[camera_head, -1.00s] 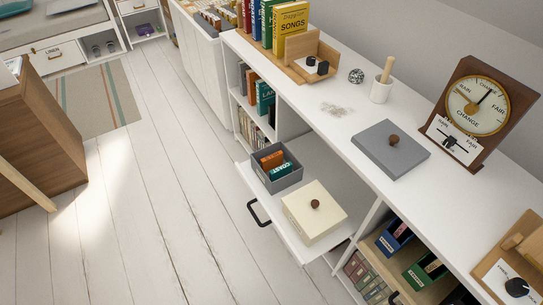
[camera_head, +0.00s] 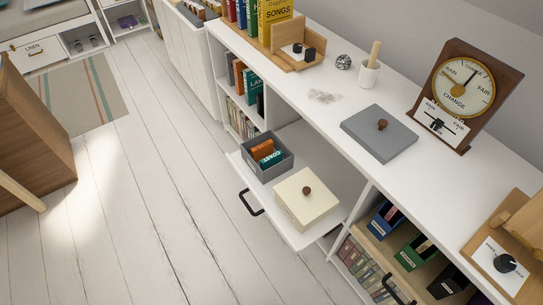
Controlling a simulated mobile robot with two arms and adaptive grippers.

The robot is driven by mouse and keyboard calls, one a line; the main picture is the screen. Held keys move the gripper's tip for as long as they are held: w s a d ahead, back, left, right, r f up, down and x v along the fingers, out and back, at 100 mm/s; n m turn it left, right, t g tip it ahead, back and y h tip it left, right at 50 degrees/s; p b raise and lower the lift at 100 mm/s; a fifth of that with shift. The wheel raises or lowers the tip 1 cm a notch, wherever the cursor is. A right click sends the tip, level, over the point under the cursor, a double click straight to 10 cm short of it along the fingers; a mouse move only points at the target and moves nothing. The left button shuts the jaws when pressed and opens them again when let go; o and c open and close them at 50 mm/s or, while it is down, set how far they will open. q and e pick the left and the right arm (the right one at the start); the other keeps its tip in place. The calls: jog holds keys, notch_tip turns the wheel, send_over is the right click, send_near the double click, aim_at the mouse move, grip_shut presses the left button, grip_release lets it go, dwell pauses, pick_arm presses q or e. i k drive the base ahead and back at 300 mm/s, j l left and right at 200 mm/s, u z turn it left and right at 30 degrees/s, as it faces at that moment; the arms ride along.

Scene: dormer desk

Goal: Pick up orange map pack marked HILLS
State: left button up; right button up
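An orange pack (camera_head: 262,149) stands in an open grey box (camera_head: 282,168) on the pulled-out white drawer or shelf. Its lettering is too small to read, so I cannot confirm HILLS. A teal pack (camera_head: 272,160) marked COAST is beside it, on the near side. The lower parts of both packs are hidden by the box walls. Neither of my grippers is in view.
A cream lidded box (camera_head: 309,198) sits beside the grey box. A flat grey lid-like piece with a brown knob (camera_head: 379,134) lies on the white top. Plank floor (camera_head: 150,210) is clear in front.

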aim_at(260, 152)
jog(key=z, duration=0.5)
jog(key=i+j+z, duration=0.1)
jog(key=j+z, duration=1.7)
jog(key=k, duration=0.05)
